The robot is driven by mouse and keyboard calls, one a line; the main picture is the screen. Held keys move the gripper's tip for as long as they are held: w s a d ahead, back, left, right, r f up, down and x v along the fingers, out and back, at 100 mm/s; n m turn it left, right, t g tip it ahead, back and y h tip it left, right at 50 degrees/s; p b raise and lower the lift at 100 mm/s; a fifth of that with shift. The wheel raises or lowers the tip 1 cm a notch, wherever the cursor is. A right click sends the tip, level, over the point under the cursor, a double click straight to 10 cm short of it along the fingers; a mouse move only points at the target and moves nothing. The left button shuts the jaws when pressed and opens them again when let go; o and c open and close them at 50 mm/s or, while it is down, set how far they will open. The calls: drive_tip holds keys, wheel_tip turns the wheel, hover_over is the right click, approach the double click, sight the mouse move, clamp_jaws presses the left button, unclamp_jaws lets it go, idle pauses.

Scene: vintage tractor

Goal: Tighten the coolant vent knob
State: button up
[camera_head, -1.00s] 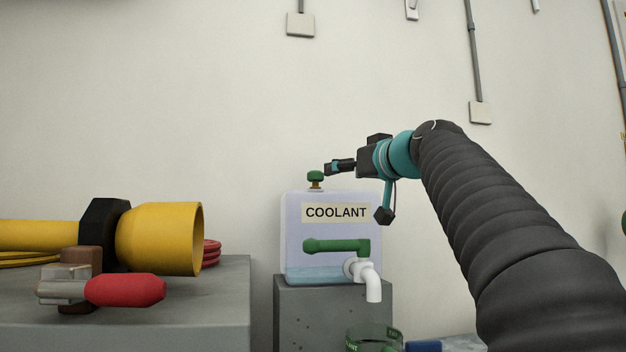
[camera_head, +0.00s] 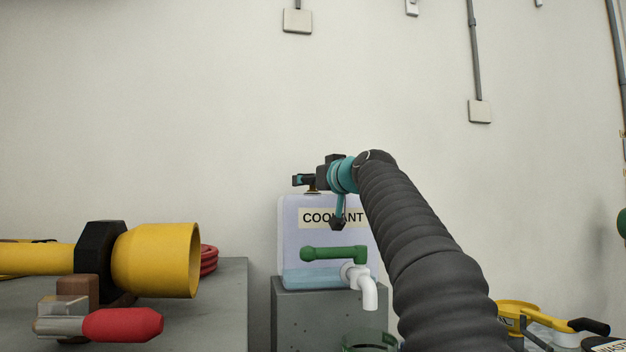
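The coolant tank (camera_head: 290,240) is a translucent box with a COOLANT label, standing on a grey block. A green lever (camera_head: 333,253) and a white spout (camera_head: 366,288) are on its front. The vent knob on the tank's top is mostly hidden behind my gripper; only a bit of its brass-coloured base (camera_head: 312,189) shows. My gripper (camera_head: 299,180) points left, just above the tank's top at the knob's place. I cannot tell whether its fingers touch the knob or are open or shut.
A grey bench (camera_head: 215,310) at left carries a large yellow funnel-like part (camera_head: 160,260), a red-handled tool (camera_head: 122,325) and red coiled hose (camera_head: 208,260). A glass container (camera_head: 368,342) stands below the spout. A yellow item with a black handle (camera_head: 520,312) is at lower right.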

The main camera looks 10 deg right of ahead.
drive_tip(key=c, duration=1.2)
drive_tip(key=shift+a+m+t+h, duration=0.1)
drive_tip(key=shift+m+t+h, duration=0.2)
drive_tip(key=shift+m+h, duration=1.6)
drive_tip(key=shift+h, duration=1)
drive_tip(key=shift+m+h+b, duration=0.3)
drive_tip(key=shift+m+h, duration=1.1)
drive_tip(key=shift+h, duration=0.8)
drive_tip(key=shift+m+g+h, duration=0.6)
drive_tip(key=shift+m+h, duration=0.1)
drive_tip(key=shift+h, duration=0.3)
drive_tip(key=o, duration=1.2)
